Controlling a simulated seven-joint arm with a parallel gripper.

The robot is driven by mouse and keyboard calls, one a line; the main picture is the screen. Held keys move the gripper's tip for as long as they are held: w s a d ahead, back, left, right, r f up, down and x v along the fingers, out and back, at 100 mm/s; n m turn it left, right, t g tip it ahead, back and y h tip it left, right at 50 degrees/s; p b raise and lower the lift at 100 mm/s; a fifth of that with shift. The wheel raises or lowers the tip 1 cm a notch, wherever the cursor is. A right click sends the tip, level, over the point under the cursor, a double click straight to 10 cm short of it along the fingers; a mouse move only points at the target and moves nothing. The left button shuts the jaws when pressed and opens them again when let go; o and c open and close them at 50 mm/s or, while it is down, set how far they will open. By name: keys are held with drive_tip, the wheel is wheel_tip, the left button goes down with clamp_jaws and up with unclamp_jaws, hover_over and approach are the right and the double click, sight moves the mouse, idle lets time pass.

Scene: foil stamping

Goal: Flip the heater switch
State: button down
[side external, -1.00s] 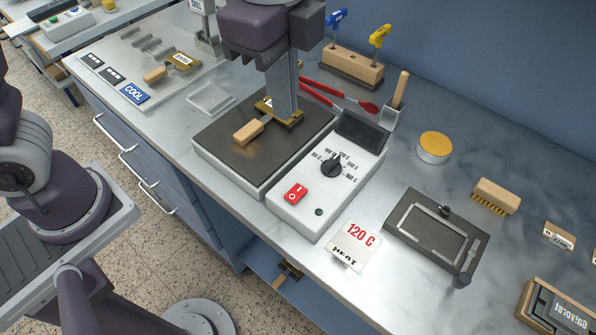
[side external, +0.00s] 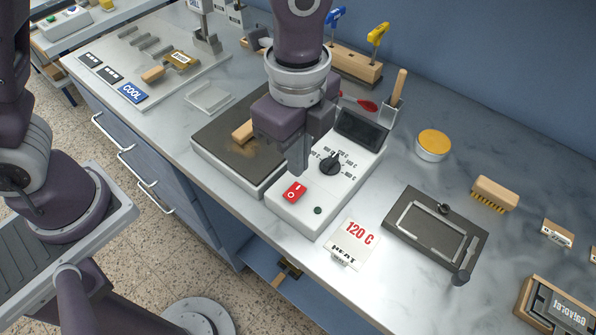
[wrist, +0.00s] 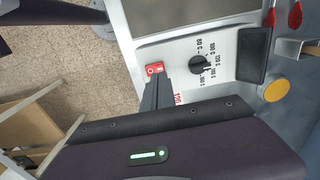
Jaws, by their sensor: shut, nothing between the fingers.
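The heater unit (side external: 335,190) is a white control box joined to a dark hot plate (side external: 215,140). Its red rocker switch (side external: 294,191) sits near the front end, marked with a line and a circle. The switch also shows in the wrist view (wrist: 155,69), close by the fingertips. My gripper (side external: 299,170) is shut and empty, pointing down just above and behind the switch. I cannot tell whether it touches. A black dial (side external: 330,163), a dark display (side external: 362,127) and a small dark green lamp (side external: 318,210) are on the box; the display looks blank.
A wooden-handled tool (side external: 242,132) lies on the hot plate, partly hidden by my gripper. A "120 C HEAT" card (side external: 352,243) stands in front of the box. A dark framed fixture (side external: 437,232) lies to the right. A yellow-topped tin (side external: 433,145) stands behind it.

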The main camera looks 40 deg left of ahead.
sight(290, 195)
drive_tip(key=shift+f, duration=2.25)
drive_tip(key=shift+w+f+g, duration=0.15)
drive_tip(key=shift+f+g, duration=0.2)
drive_tip(key=shift+g, duration=0.15)
drive_tip(key=shift+f, duration=0.1)
drive_tip(key=shift+s, duration=0.2)
drive_tip(key=shift+s+r, duration=0.2)
drive_tip(key=shift+s, duration=0.6)
wheel_tip(290, 195, up, 14)
drive_tip(key=w, duration=0.1)
drive_tip(key=shift+w+r, duration=0.2)
drive_tip(key=shift+w, duration=0.05)
